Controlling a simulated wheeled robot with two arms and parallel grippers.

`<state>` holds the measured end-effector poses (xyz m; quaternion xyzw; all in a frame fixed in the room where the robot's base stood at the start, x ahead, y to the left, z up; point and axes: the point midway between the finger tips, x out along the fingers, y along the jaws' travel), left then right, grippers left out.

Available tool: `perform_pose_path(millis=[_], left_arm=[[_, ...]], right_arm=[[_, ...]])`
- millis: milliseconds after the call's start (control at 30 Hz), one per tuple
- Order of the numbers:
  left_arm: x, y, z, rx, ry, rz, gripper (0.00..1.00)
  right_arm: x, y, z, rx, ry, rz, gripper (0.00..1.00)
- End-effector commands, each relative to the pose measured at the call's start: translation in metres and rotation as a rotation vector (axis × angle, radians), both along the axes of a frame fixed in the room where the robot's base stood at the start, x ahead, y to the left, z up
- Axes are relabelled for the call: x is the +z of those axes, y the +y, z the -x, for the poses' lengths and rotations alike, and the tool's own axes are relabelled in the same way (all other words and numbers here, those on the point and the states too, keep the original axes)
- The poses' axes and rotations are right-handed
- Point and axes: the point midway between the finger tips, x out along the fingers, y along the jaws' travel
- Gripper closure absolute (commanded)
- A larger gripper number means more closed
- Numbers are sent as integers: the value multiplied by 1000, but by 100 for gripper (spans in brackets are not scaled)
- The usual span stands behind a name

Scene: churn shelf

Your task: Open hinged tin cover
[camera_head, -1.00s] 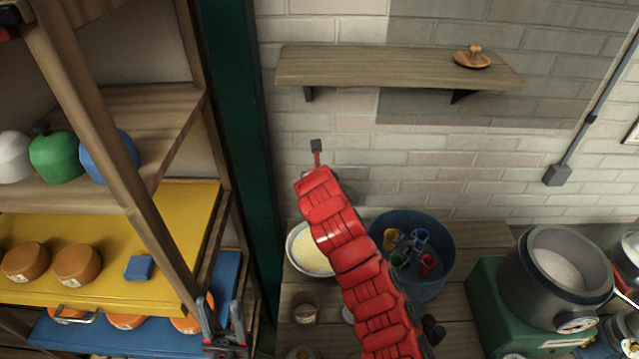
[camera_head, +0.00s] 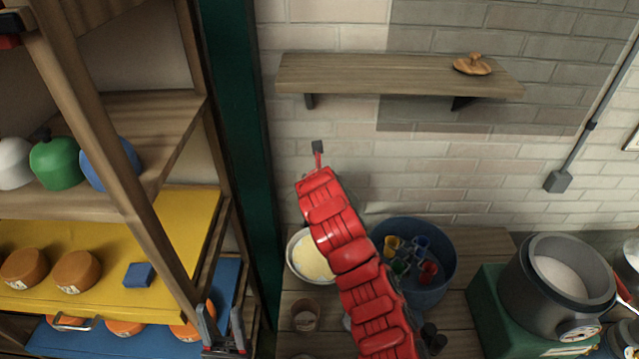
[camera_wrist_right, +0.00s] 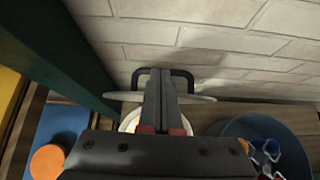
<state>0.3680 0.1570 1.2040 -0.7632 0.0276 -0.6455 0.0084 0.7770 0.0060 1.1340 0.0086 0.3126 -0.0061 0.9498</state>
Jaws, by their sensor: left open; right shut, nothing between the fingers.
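A pale round vessel (camera_head: 308,262) with a cream-coloured inside stands on the wooden counter, partly hidden by my red right arm in the head view. In the right wrist view, a thin pale disc-like edge (camera_wrist_right: 199,99) with a black loop handle (camera_wrist_right: 184,74) shows behind the fingers, above the vessel's rim (camera_wrist_right: 128,122); it may be the cover. My right gripper (camera_wrist_right: 167,75) is shut and empty; I cannot tell whether it touches the disc. My left gripper (camera_head: 221,325) is open and empty at the lower left, beside the shelf rack and apart from the vessel.
A blue tub (camera_head: 435,285) with several coloured cups stands right of the vessel. A brown cup (camera_head: 305,313) is in front. A grey pot (camera_head: 553,318) stands farther right. A wall shelf (camera_head: 385,75) holds a small wooden lid (camera_head: 472,66). A post (camera_head: 238,150) and rack stand left.

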Motion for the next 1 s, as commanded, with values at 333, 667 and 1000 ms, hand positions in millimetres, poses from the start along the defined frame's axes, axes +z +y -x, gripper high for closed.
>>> perform_pose_path(millis=[333,667,1000], left_arm=[[-22,0,0,0,0,0,50],[-45,0,0,0,0,0,50],[-22,0,0,0,0,0,50]], right_arm=[[25,1,39,4,-5,2,100],[63,1,89,5,-11,2,100],[98,1,128,4,-8,2,100]])
